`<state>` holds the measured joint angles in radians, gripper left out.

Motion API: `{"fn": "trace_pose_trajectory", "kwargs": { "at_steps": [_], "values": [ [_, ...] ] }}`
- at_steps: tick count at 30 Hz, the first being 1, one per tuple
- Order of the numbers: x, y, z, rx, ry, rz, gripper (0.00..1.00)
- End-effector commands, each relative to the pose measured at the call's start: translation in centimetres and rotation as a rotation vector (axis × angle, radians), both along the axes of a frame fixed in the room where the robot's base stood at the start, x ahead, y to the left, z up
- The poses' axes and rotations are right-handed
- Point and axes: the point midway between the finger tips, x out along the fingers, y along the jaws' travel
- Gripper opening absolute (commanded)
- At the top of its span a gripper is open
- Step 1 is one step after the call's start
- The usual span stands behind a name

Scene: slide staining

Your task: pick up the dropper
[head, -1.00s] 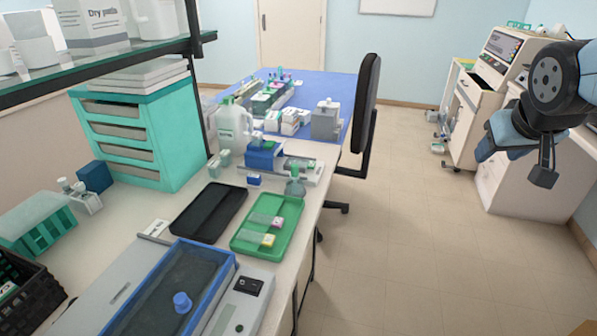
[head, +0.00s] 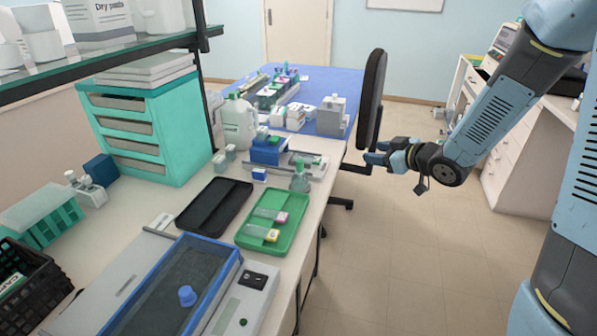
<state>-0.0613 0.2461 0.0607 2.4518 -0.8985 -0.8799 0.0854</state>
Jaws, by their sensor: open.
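I cannot single out the dropper with certainty. A small grey-green bottle (head: 300,178) with a narrow top, possibly a dropper bottle, stands upright at the right edge of the bench, behind the green tray (head: 243,240). My gripper (head: 370,158) is open and empty, in the air to the right of the bench, in front of the black chair. Its fingers point left towards the bench, well apart from the bottle.
The green tray holds slides with pink and yellow ends. A black tray (head: 210,208) lies left of it. A blue block (head: 268,150) and a white jug (head: 237,125) stand behind. The chair (head: 374,95) stands beside the bench. Open floor lies to the right.

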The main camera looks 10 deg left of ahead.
Motion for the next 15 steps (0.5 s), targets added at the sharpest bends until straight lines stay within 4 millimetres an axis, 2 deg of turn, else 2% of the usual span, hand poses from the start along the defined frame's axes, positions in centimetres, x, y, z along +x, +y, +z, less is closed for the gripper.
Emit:
{"fn": "trace_pose_trajectory", "kwargs": {
  "at_steps": [1, 6, 10, 15],
  "values": [
    [-0.4, 1.2, -1.3, 0.039, 0.009, 0.054, 0.50],
    [-2.8, 4.8, -3.9, 0.203, 0.027, 0.238, 0.50],
    [-4.7, 6.5, -5.0, 0.322, 0.047, 0.343, 0.50],
    [-6.3, 7.4, -5.6, 0.425, 0.067, 0.421, 0.50]
  ]
}}
